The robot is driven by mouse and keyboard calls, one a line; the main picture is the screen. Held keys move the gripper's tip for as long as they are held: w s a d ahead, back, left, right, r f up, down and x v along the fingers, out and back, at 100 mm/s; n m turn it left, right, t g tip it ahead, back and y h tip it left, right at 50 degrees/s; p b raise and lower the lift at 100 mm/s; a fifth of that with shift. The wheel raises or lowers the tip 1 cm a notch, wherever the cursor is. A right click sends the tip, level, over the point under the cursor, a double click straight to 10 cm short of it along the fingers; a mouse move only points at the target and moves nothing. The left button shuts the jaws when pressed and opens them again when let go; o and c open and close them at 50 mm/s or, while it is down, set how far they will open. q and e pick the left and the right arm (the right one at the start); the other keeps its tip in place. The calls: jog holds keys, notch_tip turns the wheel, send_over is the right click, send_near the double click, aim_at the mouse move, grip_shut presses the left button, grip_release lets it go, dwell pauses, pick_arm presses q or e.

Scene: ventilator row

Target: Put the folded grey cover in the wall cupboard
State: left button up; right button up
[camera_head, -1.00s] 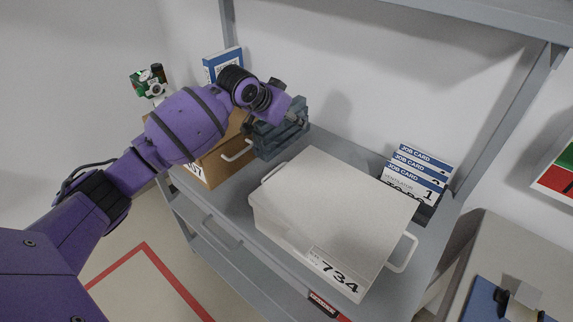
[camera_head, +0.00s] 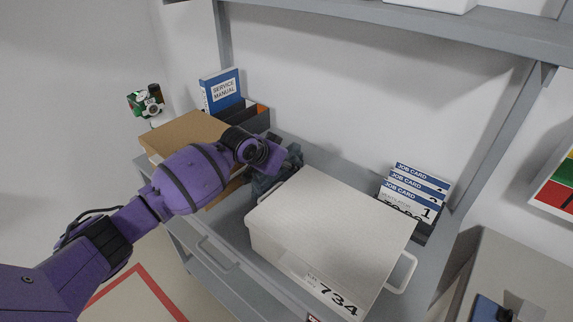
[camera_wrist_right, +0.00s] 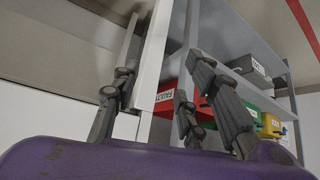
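I do not see a folded grey cover that I can make out in either view. In the head view my left gripper (camera_head: 277,175) is over the grey shelf unit, between the brown box (camera_head: 180,137) and the white lidded box (camera_head: 330,222). Its fingers are partly hidden by my wrist, so I cannot tell whether it holds anything. In the right wrist view my right gripper (camera_wrist_right: 160,108) has its fingers spread wide. The edge of a tall white panel (camera_wrist_right: 153,55), possibly a cupboard door, shows between them; contact is unclear.
A service manual binder (camera_head: 221,90) stands behind the brown box. Job cards (camera_head: 412,185) stand at the right of the shelf (camera_head: 225,238). The right wrist view shows a rack (camera_wrist_right: 234,40) with red (camera_wrist_right: 166,101), green (camera_wrist_right: 250,96) and yellow bins (camera_wrist_right: 270,126).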

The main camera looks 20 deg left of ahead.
aim_at(261, 183)
pick_arm(q)
jog(key=shift+f, duration=0.1)
jog(key=o, duration=1.3)
jog(key=shift+c, duration=0.2)
jog(key=shift+s+a+r, duration=0.1)
jog(key=shift+s+r, duration=0.1)
jog(key=shift+r, duration=0.2)
jog(key=p+v, duration=0.1)
jog(key=v, duration=0.9)
jog(key=shift+s+a+r, duration=0.1)
jog(key=shift+s+r, duration=0.1)
jog(key=shift+s, duration=0.05)
jog(key=shift+s+r, duration=0.2)
jog(key=shift+s, duration=0.1)
jog(key=shift+c, duration=0.4)
